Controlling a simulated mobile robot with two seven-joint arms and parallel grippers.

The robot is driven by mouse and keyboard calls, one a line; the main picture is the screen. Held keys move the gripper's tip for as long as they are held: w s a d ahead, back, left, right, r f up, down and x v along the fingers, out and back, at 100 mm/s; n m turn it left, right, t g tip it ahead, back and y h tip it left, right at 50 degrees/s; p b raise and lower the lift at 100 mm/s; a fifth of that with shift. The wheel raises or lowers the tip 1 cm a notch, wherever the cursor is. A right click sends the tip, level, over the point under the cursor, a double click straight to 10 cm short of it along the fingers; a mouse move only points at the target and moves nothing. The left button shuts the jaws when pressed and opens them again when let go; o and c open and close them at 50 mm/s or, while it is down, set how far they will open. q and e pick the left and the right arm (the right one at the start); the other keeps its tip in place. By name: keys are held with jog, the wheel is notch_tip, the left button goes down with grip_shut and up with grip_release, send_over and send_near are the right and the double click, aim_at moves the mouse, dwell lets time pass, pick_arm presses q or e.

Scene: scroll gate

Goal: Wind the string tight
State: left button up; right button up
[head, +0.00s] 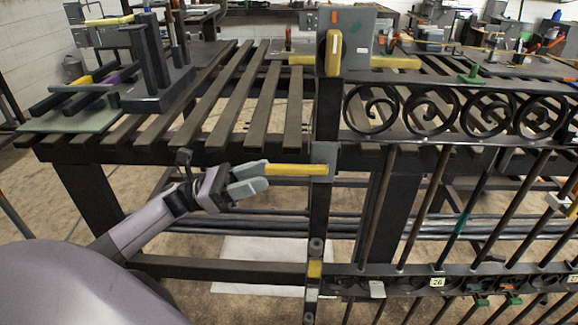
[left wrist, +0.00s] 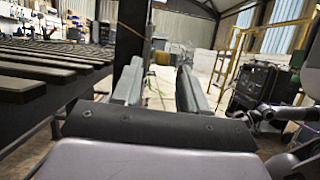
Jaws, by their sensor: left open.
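My left gripper (head: 256,180) is open in front of the gate's dark post, at the left end of a yellow bar handle (head: 295,169). The bar joins a grey bracket (head: 324,160) on the post. I cannot tell whether the fingers touch the bar. In the left wrist view, the gripper's two grey fingers (left wrist: 159,70) stand apart, with no object clearly held between them. A grey box (head: 352,30) with an upright yellow lever (head: 333,52) sits atop the post. I cannot make out a string. My right gripper is out of view.
A scrollwork gate (head: 440,110) with slanting bars fills the right. A slatted dark table (head: 225,100) stands behind, bearing a dark stand (head: 155,100) at left. Open floor shows below the table.

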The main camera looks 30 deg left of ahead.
aim_at(271, 172)
pick_arm(q)
jog(key=p+x, duration=0.1)
jog(key=x, duration=0.4)
jog(key=shift+r, duration=0.15)
jog(key=shift+w+d+r+p, duration=0.15)
jog(key=shift+w+d+p, duration=0.15)
jog(key=shift+d, duration=0.25)
grip_shut()
